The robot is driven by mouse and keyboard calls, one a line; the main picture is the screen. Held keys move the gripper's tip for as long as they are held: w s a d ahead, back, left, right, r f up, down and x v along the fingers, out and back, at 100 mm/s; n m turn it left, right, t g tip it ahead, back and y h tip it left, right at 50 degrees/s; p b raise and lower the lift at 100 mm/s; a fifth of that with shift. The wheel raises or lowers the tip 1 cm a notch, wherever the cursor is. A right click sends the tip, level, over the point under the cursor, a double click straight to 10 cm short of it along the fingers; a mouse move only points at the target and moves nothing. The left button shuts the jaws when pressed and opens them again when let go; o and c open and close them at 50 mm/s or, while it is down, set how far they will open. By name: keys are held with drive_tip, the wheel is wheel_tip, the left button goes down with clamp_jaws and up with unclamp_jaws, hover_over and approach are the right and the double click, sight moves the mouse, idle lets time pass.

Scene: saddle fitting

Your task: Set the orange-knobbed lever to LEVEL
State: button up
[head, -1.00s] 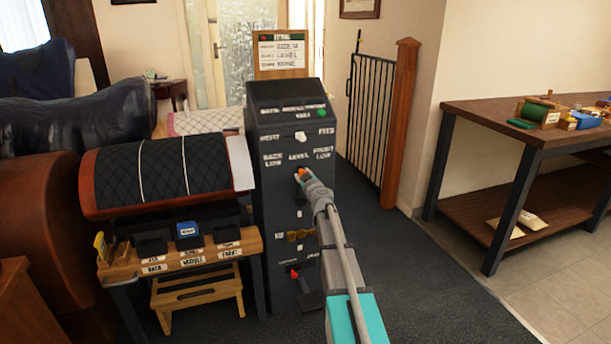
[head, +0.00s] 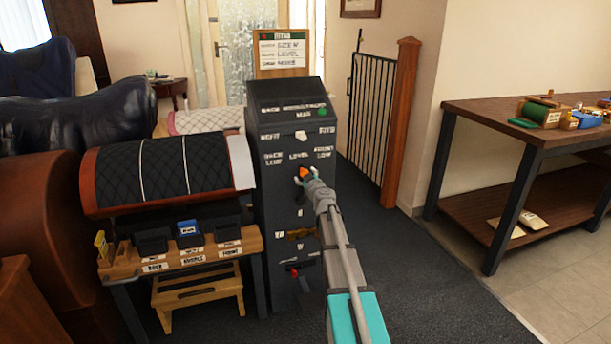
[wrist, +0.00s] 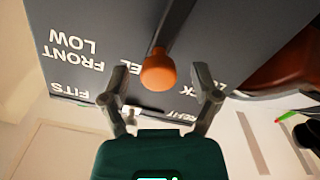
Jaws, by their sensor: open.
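The orange knob (head: 303,172) is on a lever on the front of the dark cabinet (head: 275,200), just below the LEVEL label. In the wrist view, which is upside down, the orange knob (wrist: 158,72) ends a dark lever arm (wrist: 174,28) and partly covers the LEVEL lettering. The FRONT LOW label (wrist: 72,48) is to its left; the label on the other side is mostly hidden. My gripper (head: 308,178) is at the knob; in the wrist view my gripper (wrist: 158,85) is open, a finger on each side of the knob, with visible gaps.
A white knob (head: 301,135) is above on the cabinet, and a red knob (head: 293,271) and a brass part (head: 300,233) are below. A quilted saddle panel (head: 165,173) and a small labelled bench (head: 215,247) stand close left. Floor to the right is clear.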

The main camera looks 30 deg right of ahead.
drive_tip(key=s+a, duration=0.1)
drive_tip(key=s, duration=1)
drive_tip(key=shift+a, duration=0.2)
drive_tip(key=s+a+f+n+g+y, duration=0.1)
drive_tip(key=s+a+f+g+y, duration=0.15)
drive_tip(key=a, duration=0.55)
drive_tip(key=s+a+f+n+g+y, duration=0.1)
drive_tip(key=s+a+f+g+y, duration=0.2)
drive_tip(key=a, duration=0.5)
drive_tip(key=s+a+f+n+g+y, duration=0.1)
drive_tip(key=a+f+g+y, duration=0.2)
drive_tip(key=a+f, duration=0.35)
drive_tip(key=s+a+f+m+g+h, duration=0.3)
drive_tip(key=s+g, duration=0.2)
drive_tip(key=s, duration=0.4)
drive_tip(key=s+a+f+m+g+h, duration=0.3)
drive_tip(key=s+g, duration=0.2)
drive_tip(key=s, duration=0.5)
wheel_tip(320, 180, up, 31)
drive_tip(key=p, duration=3.1)
drive_tip(key=shift+w+d+f+t, duration=0.2)
drive_tip(key=shift+w+d+t, duration=0.05)
drive_tip(key=shift+w+t, duration=0.1)
